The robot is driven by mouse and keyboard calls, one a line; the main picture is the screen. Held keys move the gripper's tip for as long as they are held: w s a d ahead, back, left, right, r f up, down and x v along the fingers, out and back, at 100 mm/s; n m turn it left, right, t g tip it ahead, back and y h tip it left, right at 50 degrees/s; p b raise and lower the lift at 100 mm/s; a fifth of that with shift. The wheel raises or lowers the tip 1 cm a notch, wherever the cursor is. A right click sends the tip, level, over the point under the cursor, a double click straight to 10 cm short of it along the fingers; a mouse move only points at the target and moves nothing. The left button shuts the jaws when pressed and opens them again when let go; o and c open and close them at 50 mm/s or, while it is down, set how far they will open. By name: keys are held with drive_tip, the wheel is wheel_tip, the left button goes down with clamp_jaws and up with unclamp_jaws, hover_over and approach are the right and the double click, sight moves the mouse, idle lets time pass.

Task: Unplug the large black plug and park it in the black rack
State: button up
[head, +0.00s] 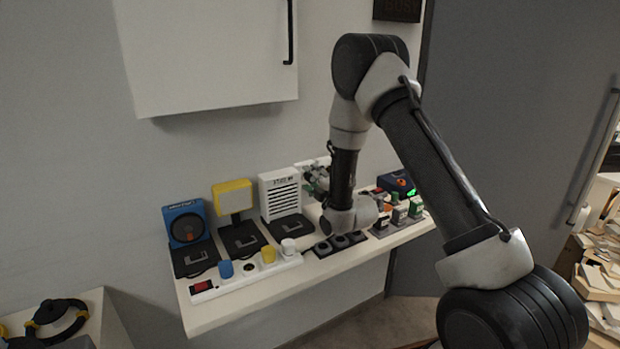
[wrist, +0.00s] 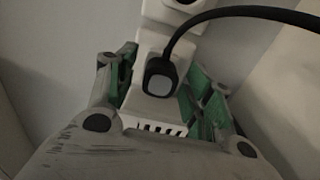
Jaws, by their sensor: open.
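The large black plug (wrist: 161,77) with a grey face sits on a white socket strip (wrist: 153,110) in the wrist view. Its black cable curves off to the upper right. My gripper (wrist: 163,88) is open, with green-padded fingers on either side of the plug; I cannot tell whether they touch it. In the head view my gripper (head: 317,181) is near the wall at the back of the counter, partly hidden by my arm, and the plug cannot be made out. The black rack (head: 340,244) lies at the counter's front edge, partly behind my wrist.
A white power strip (head: 232,284) with blue, yellow and white plugs lies at the front left of the counter (head: 205,317). Behind it stand a blue fan (head: 186,224), a yellow-framed lamp (head: 233,198) and a white vented box (head: 281,193). Small coloured items on a grey holder (head: 397,225) stand right.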

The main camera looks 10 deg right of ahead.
sight(313, 179)
idle(0.4)
clamp_jaws()
drive_tip(key=shift+v, duration=3.05)
drive_tip(key=shift+w, duration=0.1)
